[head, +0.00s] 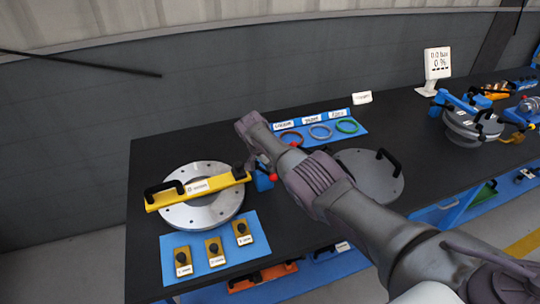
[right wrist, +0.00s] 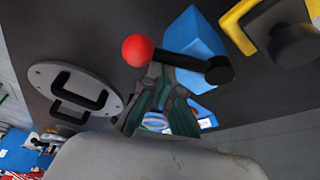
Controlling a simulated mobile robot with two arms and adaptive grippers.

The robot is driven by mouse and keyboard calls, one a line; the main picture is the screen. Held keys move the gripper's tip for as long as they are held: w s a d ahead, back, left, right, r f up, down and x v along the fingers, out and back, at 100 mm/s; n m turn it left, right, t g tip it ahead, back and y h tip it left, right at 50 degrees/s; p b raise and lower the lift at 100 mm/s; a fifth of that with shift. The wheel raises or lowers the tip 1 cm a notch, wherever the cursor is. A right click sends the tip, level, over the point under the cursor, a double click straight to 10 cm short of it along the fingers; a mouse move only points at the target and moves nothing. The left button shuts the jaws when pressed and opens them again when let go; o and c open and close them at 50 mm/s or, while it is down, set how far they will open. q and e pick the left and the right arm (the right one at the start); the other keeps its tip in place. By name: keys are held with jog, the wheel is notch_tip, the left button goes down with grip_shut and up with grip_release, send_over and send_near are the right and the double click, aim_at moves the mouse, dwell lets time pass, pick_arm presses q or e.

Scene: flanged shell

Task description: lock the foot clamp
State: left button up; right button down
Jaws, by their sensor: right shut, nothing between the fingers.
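The foot clamp is a small blue block (head: 263,182) with a lever ending in a red ball (head: 273,177), at the right end of the yellow bar. In the right wrist view the blue block (right wrist: 198,42), black lever arm (right wrist: 190,62) and red ball (right wrist: 137,50) show large. The lever lies sideways across the block, ball to the left. My right gripper (right wrist: 163,88) is shut and empty, its fingertips close by the lever; I cannot tell if they touch. In the head view my right arm (head: 310,180) partly covers this spot. My left gripper is out of view.
The yellow bar (head: 197,192) with black handle and knob lies across a flanged ring (head: 205,213). A blue mat (head: 207,249) with several yellow blocks is in front. A round lid (head: 372,178) lies right, and colored rings (head: 320,131) lie behind.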

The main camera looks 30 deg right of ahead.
jog(key=shift+s+a, duration=0.15)
jog(key=shift+a, duration=0.2)
dwell(0.5)
